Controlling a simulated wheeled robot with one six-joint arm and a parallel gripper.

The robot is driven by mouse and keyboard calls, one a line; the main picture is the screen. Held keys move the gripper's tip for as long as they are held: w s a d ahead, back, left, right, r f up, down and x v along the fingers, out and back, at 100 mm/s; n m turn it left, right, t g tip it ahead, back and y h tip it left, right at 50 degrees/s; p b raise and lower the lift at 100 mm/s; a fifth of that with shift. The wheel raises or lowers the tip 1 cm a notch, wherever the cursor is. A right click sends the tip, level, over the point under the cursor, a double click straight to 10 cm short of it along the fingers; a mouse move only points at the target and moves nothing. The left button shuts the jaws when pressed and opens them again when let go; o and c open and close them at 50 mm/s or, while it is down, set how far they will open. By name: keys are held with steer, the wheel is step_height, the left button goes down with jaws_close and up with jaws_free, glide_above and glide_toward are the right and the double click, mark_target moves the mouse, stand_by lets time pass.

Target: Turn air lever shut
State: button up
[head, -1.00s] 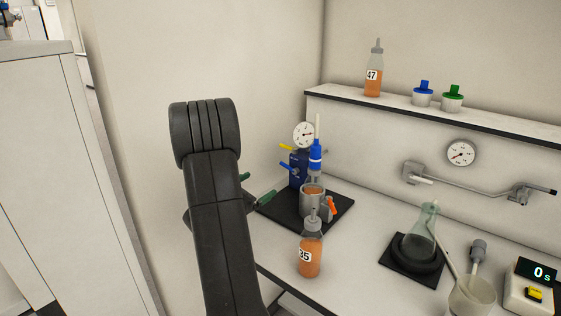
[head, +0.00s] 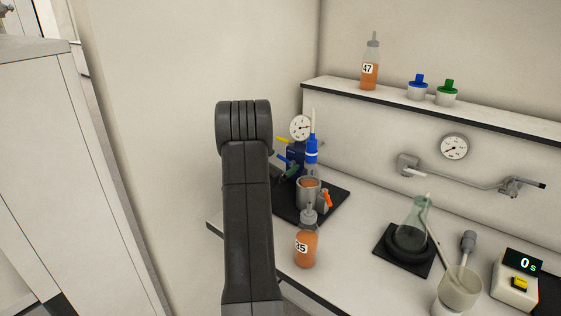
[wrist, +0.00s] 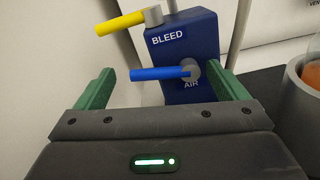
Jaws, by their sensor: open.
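The blue air lever (wrist: 158,73) points left, roughly level, from a grey hub on the blue block (wrist: 192,35), above the label AIR. It also shows in the head view (head: 284,158), beside the block (head: 295,154). My gripper (wrist: 163,76) is open, with green fingers either side of the lever in the wrist view. The lever lies between the fingertips in the picture; I cannot tell whether either touches it. In the head view a green finger (head: 291,171) shows just in front of the block; my arm hides the rest.
The yellow bleed lever (wrist: 121,23) sticks out left above the air lever. A metal cup (head: 308,195) stands right of the block, close to my right finger. Bottle 35 (head: 306,245) stands in front. A wall is close on the left.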

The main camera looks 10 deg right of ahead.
steer(key=shift+c, duration=0.4)
steer(key=c, duration=1.3)
steer(key=shift+f+n+b, duration=0.35)
steer(key=shift+n+b, duration=0.25)
steer(key=shift+b, duration=0.4)
steer(key=shift+n+b, duration=0.4)
steer(key=shift+n, duration=0.1)
steer(key=o, duration=1.4)
